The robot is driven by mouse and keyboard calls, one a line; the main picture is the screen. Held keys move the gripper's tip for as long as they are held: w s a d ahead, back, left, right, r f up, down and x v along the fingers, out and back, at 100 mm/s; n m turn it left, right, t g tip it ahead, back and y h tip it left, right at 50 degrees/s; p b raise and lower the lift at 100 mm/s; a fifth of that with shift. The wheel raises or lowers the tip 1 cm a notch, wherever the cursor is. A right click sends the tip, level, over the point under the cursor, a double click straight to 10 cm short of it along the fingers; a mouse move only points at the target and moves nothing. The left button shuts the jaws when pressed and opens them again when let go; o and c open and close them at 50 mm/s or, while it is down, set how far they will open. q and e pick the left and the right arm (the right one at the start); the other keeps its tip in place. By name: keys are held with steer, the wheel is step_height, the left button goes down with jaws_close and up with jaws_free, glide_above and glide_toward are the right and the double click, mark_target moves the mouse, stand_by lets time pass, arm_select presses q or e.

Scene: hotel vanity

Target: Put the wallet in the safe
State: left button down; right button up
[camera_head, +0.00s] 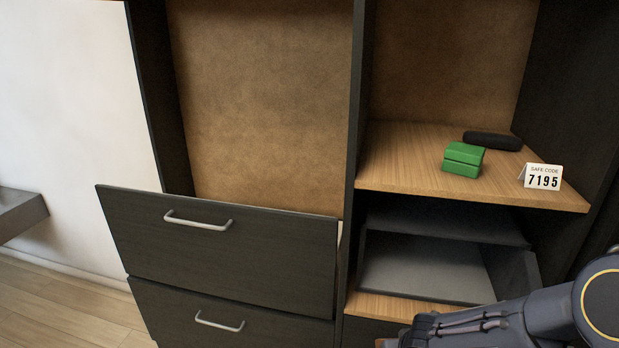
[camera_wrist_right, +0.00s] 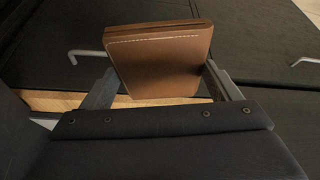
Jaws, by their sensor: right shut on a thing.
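A brown leather wallet (camera_wrist_right: 160,60) with pale stitching is between the two fingers of my right gripper (camera_wrist_right: 165,85) in the right wrist view, and the fingers are shut on it. In the head view my right arm comes in from the lower right, below and in front of the dark grey safe (camera_head: 517,272). The right fingertips and most of the wallet are cut off by the bottom edge there. The safe is a box below the wooden shelf, and its light grey inside shows, with no closed door seen across it. My left gripper is not in view.
The wooden shelf (camera_head: 410,165) above the safe holds a green box (camera_head: 463,160), a black case (camera_head: 492,140) and a white safe code card (camera_head: 543,177) reading 7195. To the left, the upper drawer (camera_head: 220,250) sits partly pulled out above a lower drawer (camera_head: 220,318).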

steer(key=shift+s+a+f, duration=0.1)
steer(key=shift+s+f, duration=0.2)
steer(key=shift+f, duration=0.25)
steer(key=shift+s+f, duration=0.25)
steer(key=shift+f, duration=0.25)
steer(key=shift+r, duration=0.1)
